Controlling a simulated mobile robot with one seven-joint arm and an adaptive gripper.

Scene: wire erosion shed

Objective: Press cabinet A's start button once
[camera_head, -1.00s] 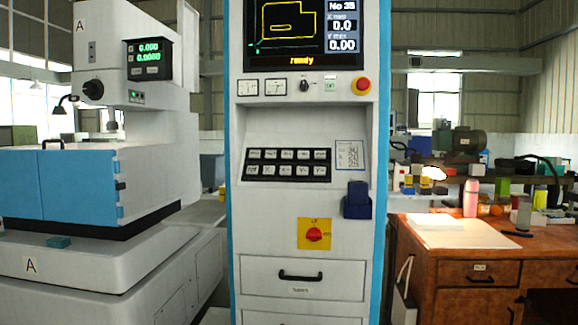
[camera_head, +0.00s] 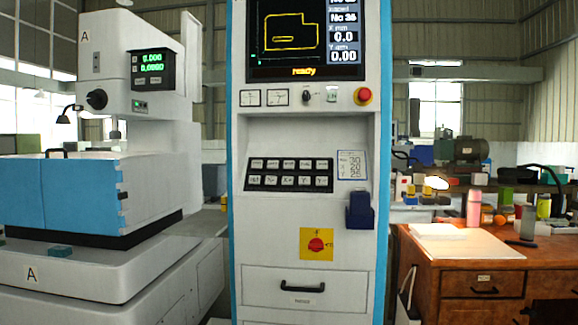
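The control cabinet (camera_head: 308,215) stands upright in the middle, white with blue side edges. Its screen (camera_head: 305,35) shows a yellow outline and the word "ready". No letter is readable on this cabinet. My gripper is not in view.
A white-and-blue machine marked A (camera_head: 75,195) stands left. A dark blue holder (camera_head: 360,211) juts from the cabinet's right side. A wooden desk (camera_head: 470,262) with a pink bottle (camera_head: 473,208) and clutter stands right.

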